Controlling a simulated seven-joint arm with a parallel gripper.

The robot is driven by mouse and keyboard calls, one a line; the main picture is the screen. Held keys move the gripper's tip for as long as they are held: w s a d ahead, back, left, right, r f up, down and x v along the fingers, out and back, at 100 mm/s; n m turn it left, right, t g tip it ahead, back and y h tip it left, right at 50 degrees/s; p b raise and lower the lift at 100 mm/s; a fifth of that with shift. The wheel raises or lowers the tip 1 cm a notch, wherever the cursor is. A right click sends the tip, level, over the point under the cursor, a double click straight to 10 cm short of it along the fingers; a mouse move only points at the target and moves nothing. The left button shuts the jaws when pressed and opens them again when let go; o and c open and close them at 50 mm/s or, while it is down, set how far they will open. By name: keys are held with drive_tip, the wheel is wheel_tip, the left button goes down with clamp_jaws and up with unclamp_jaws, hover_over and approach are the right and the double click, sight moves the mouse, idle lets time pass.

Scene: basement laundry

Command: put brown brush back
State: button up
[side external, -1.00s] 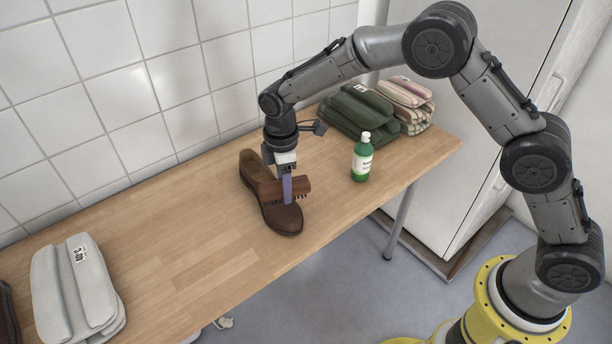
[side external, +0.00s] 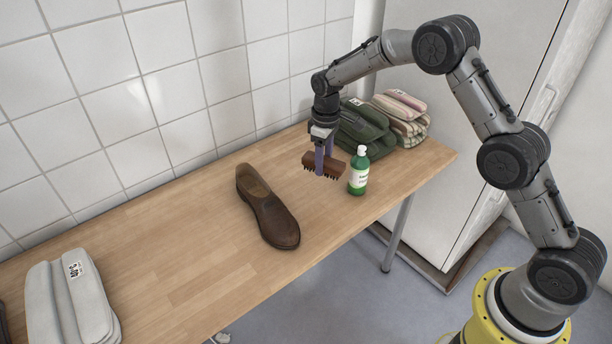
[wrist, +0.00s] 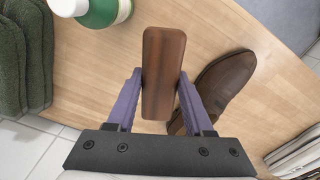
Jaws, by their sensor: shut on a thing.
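The brown brush (side external: 325,164) has a wooden back and dark bristles pointing down. My gripper (side external: 324,160) is shut on it and holds it above the table, between the shoe and the green bottle. In the wrist view the brush (wrist: 163,75) sits between the two purple fingers of my gripper (wrist: 160,92). The brown shoe (side external: 268,208) lies on the table to the left of the brush; its toe also shows in the wrist view (wrist: 226,82).
A green bottle (side external: 358,175) with a white cap stands close to the right of the brush. Folded green cloth (side external: 362,128) and striped cloth (side external: 405,118) lie at the back right of the wooden table (side external: 180,225). Folded grey cloth (side external: 68,300) lies front left. The table's middle left is clear.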

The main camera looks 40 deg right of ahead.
drive_tip(key=w+f, duration=0.6)
drive_tip(key=shift+w+f, duration=0.1)
drive_tip(key=shift+w, duration=0.25)
drive_tip(key=shift+w+f, duration=0.15)
drive_tip(key=shift+f, duration=0.8)
drive_tip(key=shift+w+f, duration=0.1)
drive_tip(key=shift+f, duration=0.85)
drive_tip(key=shift+f, duration=0.1)
drive_tip(key=o, duration=1.2)
wheel_tip(320, 180, up, 12)
drive_tip(key=shift+r, duration=0.25)
